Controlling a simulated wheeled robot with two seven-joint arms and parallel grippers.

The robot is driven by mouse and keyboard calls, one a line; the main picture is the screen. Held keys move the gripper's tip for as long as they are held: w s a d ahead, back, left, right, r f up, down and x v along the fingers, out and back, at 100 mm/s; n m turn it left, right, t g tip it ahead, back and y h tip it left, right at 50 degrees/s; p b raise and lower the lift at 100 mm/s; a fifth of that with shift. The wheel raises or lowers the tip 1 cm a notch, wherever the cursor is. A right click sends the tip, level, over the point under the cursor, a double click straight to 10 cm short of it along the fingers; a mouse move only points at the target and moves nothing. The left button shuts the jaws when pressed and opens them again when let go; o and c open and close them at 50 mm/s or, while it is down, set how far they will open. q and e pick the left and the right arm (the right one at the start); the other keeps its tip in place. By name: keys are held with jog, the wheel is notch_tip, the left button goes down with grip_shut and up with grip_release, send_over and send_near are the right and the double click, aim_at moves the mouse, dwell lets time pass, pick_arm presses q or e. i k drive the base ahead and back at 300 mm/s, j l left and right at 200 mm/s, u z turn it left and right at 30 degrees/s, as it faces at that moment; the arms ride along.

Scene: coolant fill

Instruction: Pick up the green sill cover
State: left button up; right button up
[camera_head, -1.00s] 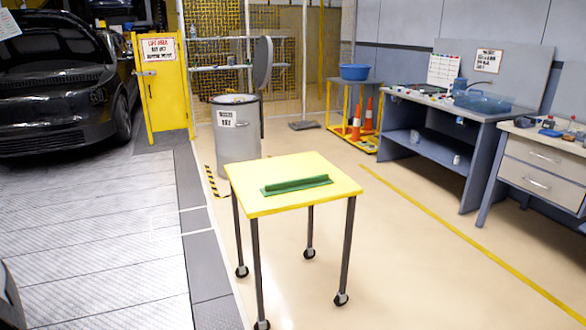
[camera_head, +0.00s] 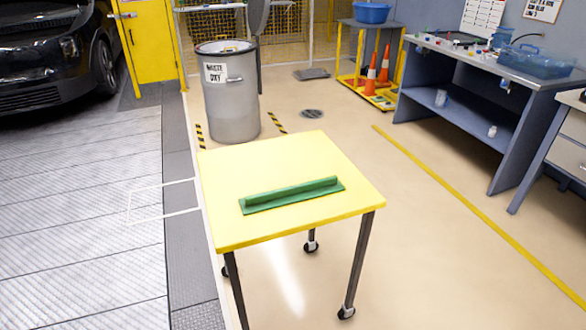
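The green sill cover (camera_head: 291,193) lies flat on a yellow wheeled table (camera_head: 270,157) in the middle of the head view. It is a long strip with a raised rib along its length, and it lies slightly slanted, its right end farther back. Nothing touches it except the table top. Neither of my grippers is in view.
A grey waste drum (camera_head: 230,95) stands behind the table. A blue workbench (camera_head: 490,85) and a drawer bench (camera_head: 570,140) stand at the right. A yellow cart (camera_head: 372,60) with cones is at the back. A black car (camera_head: 50,55) is at the left. Floor around the table is clear.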

aim_at(273, 199)
jog(key=i+l, duration=0.15)
jog(key=i, duration=0.35)
jog(key=i+l, duration=0.15)
jog(key=i, duration=0.4)
jog(key=j+u, duration=0.05)
